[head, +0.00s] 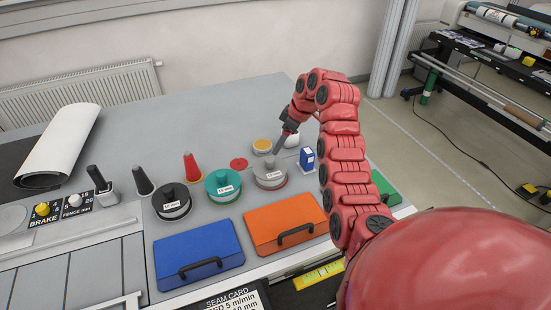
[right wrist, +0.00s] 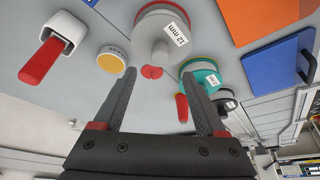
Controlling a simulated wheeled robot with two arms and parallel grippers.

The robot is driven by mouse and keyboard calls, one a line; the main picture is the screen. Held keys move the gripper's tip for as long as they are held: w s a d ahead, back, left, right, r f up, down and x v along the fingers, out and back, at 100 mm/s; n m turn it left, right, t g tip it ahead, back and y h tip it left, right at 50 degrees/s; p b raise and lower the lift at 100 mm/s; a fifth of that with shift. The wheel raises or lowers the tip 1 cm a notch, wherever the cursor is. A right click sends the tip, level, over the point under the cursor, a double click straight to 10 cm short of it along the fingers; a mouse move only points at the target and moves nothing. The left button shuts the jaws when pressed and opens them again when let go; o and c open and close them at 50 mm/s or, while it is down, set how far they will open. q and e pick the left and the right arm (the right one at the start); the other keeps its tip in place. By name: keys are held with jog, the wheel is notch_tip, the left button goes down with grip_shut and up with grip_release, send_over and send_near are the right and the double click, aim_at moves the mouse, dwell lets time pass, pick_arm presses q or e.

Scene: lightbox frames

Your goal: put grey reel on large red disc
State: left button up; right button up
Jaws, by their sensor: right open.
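The grey reel (head: 270,170), labelled 12 mm, stands upright among the reels in the head view. It also shows at the top of the right wrist view (right wrist: 160,38). A thin red rim (right wrist: 150,9) shows under it, seemingly the large red disc, mostly hidden by the reel. My right gripper (head: 277,150) is just behind the reel in the head view. In the right wrist view its fingers (right wrist: 160,75) are apart with nothing between them, and the reel is beyond the tips. My left gripper is not in view.
A small red disc (head: 238,163) and a yellow-topped disc (head: 262,145) lie behind the reels. A teal reel (head: 222,187) and a dark reel (head: 172,202) stand left. Blue (head: 197,256) and orange (head: 285,224) cases lie in front. A blue box (head: 307,158) stands right.

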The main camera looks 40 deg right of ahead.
jog(key=shift+v, duration=1.05)
